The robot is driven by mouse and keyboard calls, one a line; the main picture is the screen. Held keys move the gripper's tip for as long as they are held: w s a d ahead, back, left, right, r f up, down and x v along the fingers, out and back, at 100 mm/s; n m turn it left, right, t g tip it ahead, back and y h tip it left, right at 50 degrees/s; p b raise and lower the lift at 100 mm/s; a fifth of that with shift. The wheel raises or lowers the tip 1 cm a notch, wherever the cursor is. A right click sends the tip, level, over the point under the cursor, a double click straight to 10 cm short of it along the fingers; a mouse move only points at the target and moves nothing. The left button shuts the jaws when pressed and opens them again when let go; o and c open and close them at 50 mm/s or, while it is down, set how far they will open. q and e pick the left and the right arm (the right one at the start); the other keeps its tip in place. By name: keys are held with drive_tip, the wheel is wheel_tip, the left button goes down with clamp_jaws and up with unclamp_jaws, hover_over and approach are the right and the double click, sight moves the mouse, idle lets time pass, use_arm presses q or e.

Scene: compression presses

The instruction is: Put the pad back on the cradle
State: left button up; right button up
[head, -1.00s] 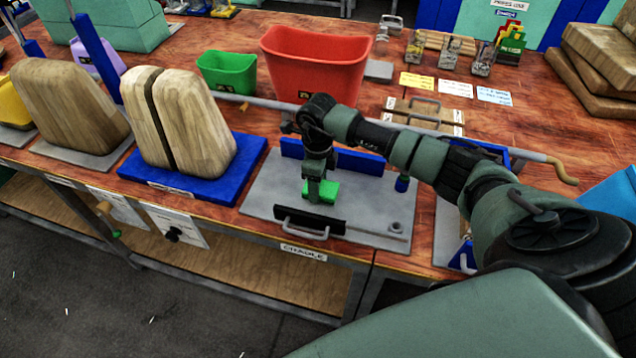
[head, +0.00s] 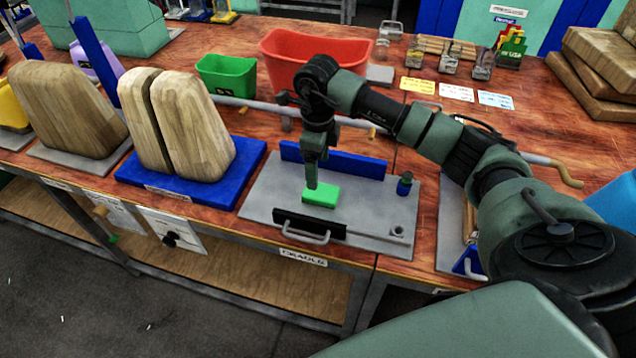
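The pad, a bright green block (head: 320,195), lies flat on the cradle, a grey plate (head: 268,192) with a blue wall at its back and a black plate with a handle at its front. My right gripper (head: 312,184) comes down from the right arm with its tip at the pad's back left edge. I cannot tell whether the tip touches the pad. The fingers line up in this view, so their spacing is hidden. My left gripper is out of view.
Wooden blocks on a blue base (head: 245,165) stand to the left. Red (head: 277,57) and green (head: 226,75) bins and a long grey bar (head: 250,102) are behind.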

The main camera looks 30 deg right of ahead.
drive_tip(key=shift+r, duration=1.9)
